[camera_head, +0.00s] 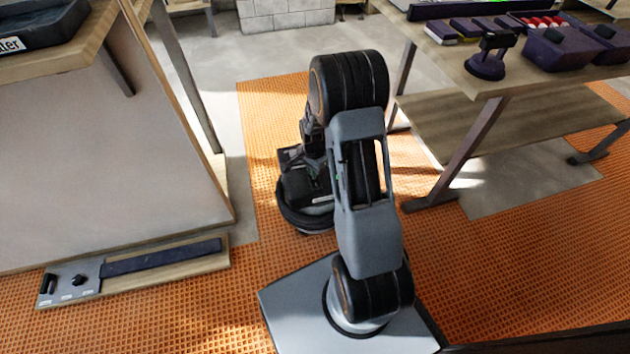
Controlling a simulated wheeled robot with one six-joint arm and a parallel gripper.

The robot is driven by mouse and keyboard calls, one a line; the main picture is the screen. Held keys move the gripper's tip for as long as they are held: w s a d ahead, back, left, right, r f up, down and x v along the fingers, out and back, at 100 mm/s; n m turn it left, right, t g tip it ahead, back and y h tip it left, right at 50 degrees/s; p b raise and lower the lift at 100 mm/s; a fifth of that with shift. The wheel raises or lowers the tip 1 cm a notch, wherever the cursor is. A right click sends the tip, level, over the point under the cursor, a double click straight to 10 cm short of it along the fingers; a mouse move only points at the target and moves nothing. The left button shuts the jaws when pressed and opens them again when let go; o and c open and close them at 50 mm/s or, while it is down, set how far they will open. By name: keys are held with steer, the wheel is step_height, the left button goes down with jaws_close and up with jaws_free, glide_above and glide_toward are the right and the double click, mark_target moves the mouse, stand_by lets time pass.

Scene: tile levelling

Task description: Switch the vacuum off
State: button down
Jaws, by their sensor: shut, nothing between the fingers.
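A grey control plate (68,284) lies low at the left, with a dark upright handle (48,284), a black knob (79,280) and small labels that are too small to read. I cannot tell which control is the vacuum's, or its setting. My gripper (293,157) is at the far end of my arm, partly hidden behind the arm links. It is shut and empty, well to the right of the plate and apart from it. A dark rounded body (305,217) shows below it; I cannot tell what it is.
A long dark strip (160,257) lies on a wooden board beside the plate. A large pale panel (90,175) stands behind it. A workbench (470,80) at the right holds a suction lifter (487,65) and bins (560,48). The orange matting (190,325) in front is clear.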

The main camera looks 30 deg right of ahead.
steer(key=shift+f+b, duration=0.9)
steer(key=shift+f, duration=0.4)
stand_by(0.9)
steer(key=shift+r, duration=0.15)
steer(key=shift+r+p, duration=2.9)
steer(key=shift+r, duration=0.5)
